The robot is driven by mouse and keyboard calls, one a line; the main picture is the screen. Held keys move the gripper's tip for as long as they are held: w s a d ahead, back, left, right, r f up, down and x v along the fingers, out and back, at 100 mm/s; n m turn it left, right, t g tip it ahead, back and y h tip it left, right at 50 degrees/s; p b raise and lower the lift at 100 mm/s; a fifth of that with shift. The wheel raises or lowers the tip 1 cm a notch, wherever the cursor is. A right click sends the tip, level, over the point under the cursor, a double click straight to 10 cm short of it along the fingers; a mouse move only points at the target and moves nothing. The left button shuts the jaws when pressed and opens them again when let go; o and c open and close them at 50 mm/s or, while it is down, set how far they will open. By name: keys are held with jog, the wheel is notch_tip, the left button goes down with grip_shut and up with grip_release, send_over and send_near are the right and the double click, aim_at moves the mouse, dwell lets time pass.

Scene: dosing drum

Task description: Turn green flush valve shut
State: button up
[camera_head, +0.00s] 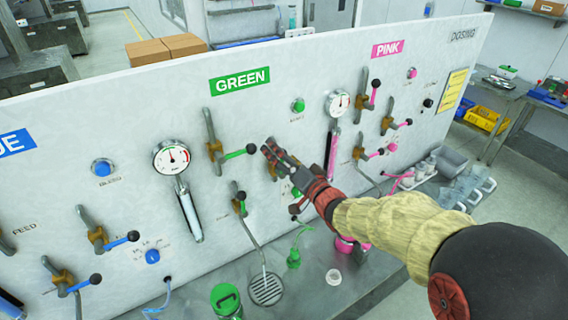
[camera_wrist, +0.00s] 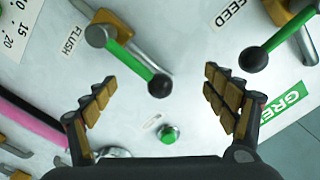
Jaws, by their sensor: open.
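The green flush valve shows in the wrist view, beside a FLUSH label: a grey hub on a brass body, with a green lever (camera_wrist: 128,60) ending in a black knob (camera_wrist: 159,85). The lever runs nearly along the grey pipe behind it. My gripper (camera_wrist: 158,88) is open, and the knob appears between its two padded fingers with a gap on each side. In the head view my gripper (camera_head: 272,151) is in front of this valve and hides most of it; its lever cannot be made out there.
The green feed valve's lever (camera_head: 236,154) is just left of my gripper; its knob (camera_wrist: 253,60) shows in the wrist view. A green button (camera_head: 298,105) is above. A pink sight tube (camera_head: 331,150) is to the right. A bench with a green-lidded container (camera_head: 226,300) lies below.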

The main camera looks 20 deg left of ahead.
jog(key=shift+d+f, duration=0.1)
dwell(0.4)
jog(key=shift+w+d+f+b, duration=0.2)
jog(key=shift+w+f+b, duration=0.1)
jog(key=shift+f, duration=0.05)
jog(key=shift+w+d+f, duration=0.15)
jog(key=shift+w+d, duration=0.6)
jog(key=shift+w, duration=0.15)
jog(key=shift+w+d, duration=0.1)
